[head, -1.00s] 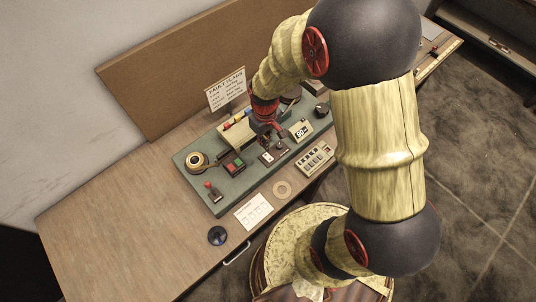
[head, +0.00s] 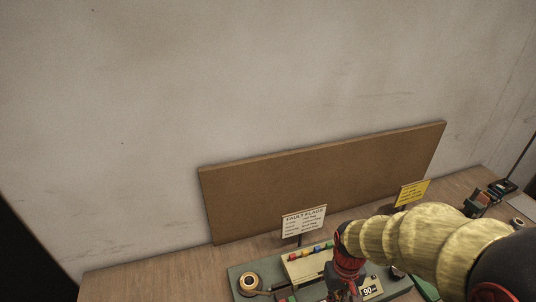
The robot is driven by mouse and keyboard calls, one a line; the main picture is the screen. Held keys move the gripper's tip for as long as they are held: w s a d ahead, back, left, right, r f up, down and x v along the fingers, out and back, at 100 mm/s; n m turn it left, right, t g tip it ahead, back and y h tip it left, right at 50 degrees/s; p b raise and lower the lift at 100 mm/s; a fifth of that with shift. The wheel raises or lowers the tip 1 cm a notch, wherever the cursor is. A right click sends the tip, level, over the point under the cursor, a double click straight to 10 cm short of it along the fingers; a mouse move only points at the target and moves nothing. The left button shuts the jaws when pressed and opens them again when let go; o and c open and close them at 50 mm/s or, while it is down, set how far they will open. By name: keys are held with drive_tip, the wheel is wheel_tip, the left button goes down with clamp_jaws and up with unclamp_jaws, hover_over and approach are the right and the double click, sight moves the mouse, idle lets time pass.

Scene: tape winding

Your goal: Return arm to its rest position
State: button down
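My arm enters the head view from the lower right, with pale yellow ribbed segments and a dark joint at the edge. My gripper (head: 347,292), red and dark, hangs down at the bottom edge over the green panel (head: 240,272). Its fingertips are partly cut off, so I cannot tell whether it is open or shut or touches anything. A copper-coloured spool (head: 248,283) sits on the panel left of the gripper. A cream box (head: 305,266) with coloured flags on top stands just left of my arm's end.
A white "FAULT FLAGS" sign (head: 303,222) and a yellow sign (head: 413,192) stand behind the panel. A brown board (head: 320,180) leans on the wall. Dark equipment (head: 483,200) stands at the far right. The wooden table (head: 150,275) is bare at left.

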drive_tip(key=s+r+t+b, duration=0.3)
drive_tip(key=r, duration=0.5)
drive_tip(key=s+r+m+t+b, duration=0.1)
drive_tip(key=s+r+t+b, duration=0.2)
drive_tip(key=r, duration=0.5)
drive_tip(key=shift+s+r+t+b, duration=0.15)
drive_tip(key=shift+s+t+b, duration=0.15)
drive_tip(key=shift+s+b, duration=0.25)
